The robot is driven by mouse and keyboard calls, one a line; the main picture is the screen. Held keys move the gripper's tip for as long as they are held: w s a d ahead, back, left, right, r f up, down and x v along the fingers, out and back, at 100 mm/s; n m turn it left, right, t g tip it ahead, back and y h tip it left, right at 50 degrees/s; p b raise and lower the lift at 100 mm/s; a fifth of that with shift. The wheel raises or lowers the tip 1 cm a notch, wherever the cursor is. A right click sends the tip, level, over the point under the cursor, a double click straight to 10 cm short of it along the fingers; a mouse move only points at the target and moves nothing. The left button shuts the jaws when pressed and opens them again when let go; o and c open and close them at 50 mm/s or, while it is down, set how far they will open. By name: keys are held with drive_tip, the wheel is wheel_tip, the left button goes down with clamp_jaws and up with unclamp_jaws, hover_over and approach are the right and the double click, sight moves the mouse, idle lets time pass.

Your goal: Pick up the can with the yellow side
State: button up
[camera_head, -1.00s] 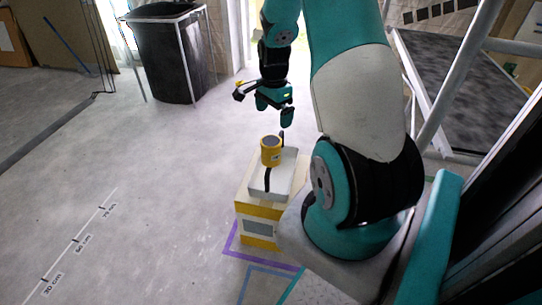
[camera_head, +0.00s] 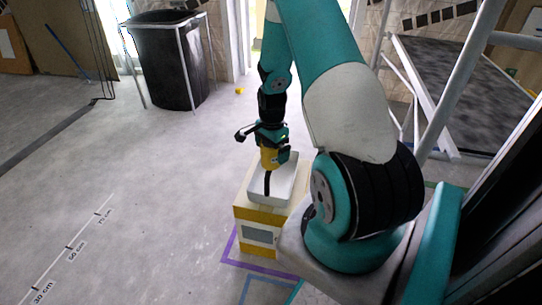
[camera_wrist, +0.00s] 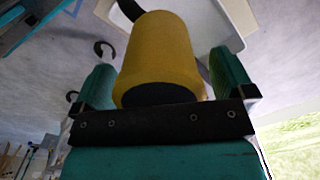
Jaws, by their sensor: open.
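The yellow can (camera_head: 270,158) stands on the white tray on top of a box, with my gripper (camera_head: 272,148) right over it. In the wrist view the can (camera_wrist: 158,55) shows its yellow side and a dark end, between the two teal fingers of my gripper (camera_wrist: 165,85). The fingers are open, one on each side, with a gap visible beside the can. In the head view the gripper hides the can's upper part.
The white tray (camera_head: 284,188) rests on a yellow and white box (camera_head: 259,232) on the floor. A black bin (camera_head: 172,62) in a white frame stands at the back left. White rails and a dark panel (camera_head: 468,90) are on the right. The floor at left is clear.

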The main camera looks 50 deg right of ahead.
drive_tip(key=shift+c, duration=0.5)
drive_tip(key=shift+r, duration=0.1)
drive_tip(key=c, duration=1.1)
wheel_tip(320, 180, up, 23)
drive_tip(key=p, duration=0.9)
drive_tip(key=f+b, duration=0.2)
drive_tip(key=f, duration=0.8)
drive_tip(key=f+b, duration=0.2)
drive_tip(key=f, duration=0.8)
drive_tip(key=shift+s+a+f+b, duration=0.1)
drive_tip(key=shift+a+f+b, duration=0.15)
drive_tip(key=shift+b, duration=0.15)
